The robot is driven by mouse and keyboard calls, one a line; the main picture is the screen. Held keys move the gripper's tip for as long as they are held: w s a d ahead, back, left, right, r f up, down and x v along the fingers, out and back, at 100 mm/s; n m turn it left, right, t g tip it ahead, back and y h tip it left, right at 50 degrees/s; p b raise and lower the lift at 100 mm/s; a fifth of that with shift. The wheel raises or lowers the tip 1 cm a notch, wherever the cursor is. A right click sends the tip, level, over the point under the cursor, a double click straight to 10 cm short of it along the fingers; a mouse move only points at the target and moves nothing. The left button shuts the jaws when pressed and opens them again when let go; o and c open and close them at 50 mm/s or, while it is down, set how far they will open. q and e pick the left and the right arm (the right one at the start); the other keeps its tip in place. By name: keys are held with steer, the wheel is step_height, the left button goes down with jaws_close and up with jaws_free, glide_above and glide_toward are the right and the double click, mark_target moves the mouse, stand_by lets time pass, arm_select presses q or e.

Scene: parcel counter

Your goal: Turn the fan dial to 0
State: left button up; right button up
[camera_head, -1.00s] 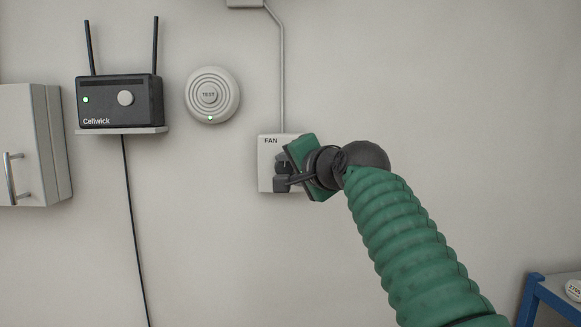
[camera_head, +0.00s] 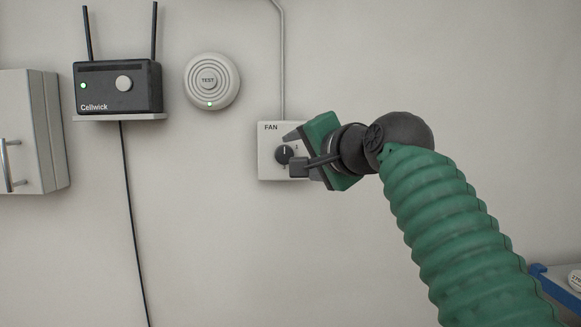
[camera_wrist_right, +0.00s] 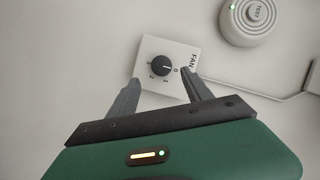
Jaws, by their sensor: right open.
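The fan dial (camera_head: 283,155) is a round black knob on a white box (camera_head: 267,170) labelled FAN on the wall. It also shows in the right wrist view (camera_wrist_right: 158,66), where its white mark points toward the 0, at or very near it. My right gripper (camera_head: 295,152) is open and empty, its fingers just right of the dial in the head view. In the right wrist view the fingers (camera_wrist_right: 161,78) are spread with the dial beyond the gap, apart from it. The gripper covers the box's right part in the head view. My left gripper is not in view.
A grey conduit (camera_head: 283,60) runs up from the box. A round TEST alarm (camera_head: 211,81) and a black Cellwick router (camera_head: 118,88) on a shelf are to the left. A wall cabinet (camera_head: 28,130) is at far left, and a blue-edged stand (camera_head: 555,285) at lower right.

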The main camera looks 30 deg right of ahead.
steer(key=b+v, duration=0.1)
steer(key=v, duration=0.9)
steer(key=shift+a+b, duration=0.2)
steer(key=shift+b, duration=0.2)
steer(key=shift+d+f, duration=0.1)
